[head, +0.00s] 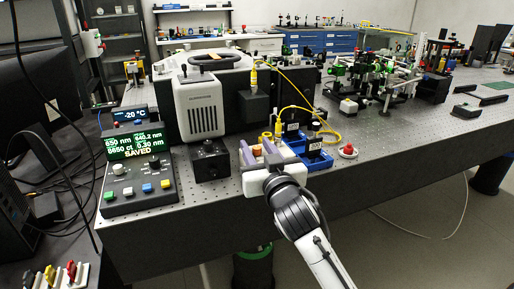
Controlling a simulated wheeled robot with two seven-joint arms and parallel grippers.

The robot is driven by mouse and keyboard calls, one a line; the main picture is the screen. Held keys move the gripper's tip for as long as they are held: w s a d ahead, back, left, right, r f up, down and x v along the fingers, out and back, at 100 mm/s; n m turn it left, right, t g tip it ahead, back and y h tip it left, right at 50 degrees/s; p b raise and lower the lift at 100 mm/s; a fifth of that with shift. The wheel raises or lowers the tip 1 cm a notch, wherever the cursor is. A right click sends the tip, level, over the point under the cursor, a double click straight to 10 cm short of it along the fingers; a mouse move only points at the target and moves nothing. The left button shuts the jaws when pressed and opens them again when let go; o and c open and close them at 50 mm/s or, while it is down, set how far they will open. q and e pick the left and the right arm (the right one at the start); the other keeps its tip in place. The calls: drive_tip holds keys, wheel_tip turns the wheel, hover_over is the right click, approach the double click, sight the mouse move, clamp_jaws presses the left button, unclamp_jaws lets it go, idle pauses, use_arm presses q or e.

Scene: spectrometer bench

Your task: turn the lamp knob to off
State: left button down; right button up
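My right gripper (258,149) is over the front edge of the bench, at the end of a white and black arm from below. Its two pale purple-grey fingers point away from me and stand apart. A small orange-brown piece shows between them; I cannot tell whether they touch it. A small black box (211,165) with a dark round knob (209,147) on top stands to the left, apart from the gripper. I see no label marking it as the lamp knob. A control box (140,190) further left has knobs and coloured buttons. My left gripper is not in view.
A white-fronted instrument (198,107) stands behind the black box. Blue holders (317,158) with yellow cables and a red button (348,151) are right of the gripper. The display (134,144) reads "SAVED". Optics fill the bench's far right.

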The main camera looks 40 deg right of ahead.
clamp_jaws()
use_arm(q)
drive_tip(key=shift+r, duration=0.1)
